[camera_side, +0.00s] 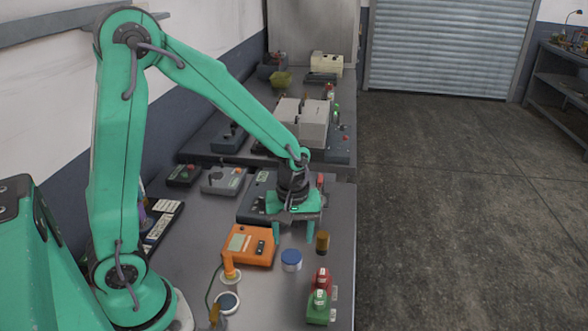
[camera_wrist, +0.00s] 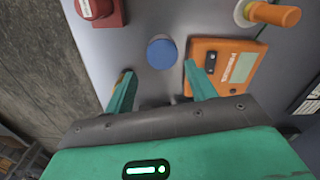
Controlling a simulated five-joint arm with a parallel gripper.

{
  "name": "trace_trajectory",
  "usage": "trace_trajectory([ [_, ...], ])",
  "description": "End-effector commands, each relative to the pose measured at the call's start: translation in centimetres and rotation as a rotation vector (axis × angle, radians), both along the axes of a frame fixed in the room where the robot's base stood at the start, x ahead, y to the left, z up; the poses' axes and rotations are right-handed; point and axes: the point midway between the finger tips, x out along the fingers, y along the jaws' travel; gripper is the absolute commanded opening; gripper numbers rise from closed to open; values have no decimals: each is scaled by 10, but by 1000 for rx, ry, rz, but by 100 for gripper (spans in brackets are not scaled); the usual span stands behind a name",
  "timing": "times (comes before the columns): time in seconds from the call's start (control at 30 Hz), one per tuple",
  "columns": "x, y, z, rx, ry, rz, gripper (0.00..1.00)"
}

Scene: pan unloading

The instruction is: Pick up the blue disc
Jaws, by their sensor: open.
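The blue disc (camera_side: 291,261) has a blue top and a pale side, and sits on the grey bench to the right of the orange meter. In the wrist view the blue disc (camera_wrist: 162,53) lies just beyond my fingertips, roughly between their lines. My gripper (camera_side: 293,230) is open and empty, pointing down above the bench and behind the disc in the side view. Both green fingers of my gripper (camera_wrist: 158,72) show spread apart in the wrist view. Neither finger appears to touch the disc.
The orange meter (camera_side: 247,246) lies close to the disc and near one finger in the wrist view. A brown cylinder (camera_side: 322,241), a red button box (camera_side: 320,279) and a green one (camera_side: 318,309) stand near the bench's right edge. An orange-handled piece (camera_side: 230,268) stands at left.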

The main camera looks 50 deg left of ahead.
Motion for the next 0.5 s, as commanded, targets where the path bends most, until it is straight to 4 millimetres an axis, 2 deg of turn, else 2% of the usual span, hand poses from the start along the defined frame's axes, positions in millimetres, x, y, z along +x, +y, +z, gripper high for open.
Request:
trace_trajectory([
  [0.1, -1, 0, -9, 0, 2, 0, 56],
  [0.5, -2, 0, -20, 1, 3, -1, 56],
])
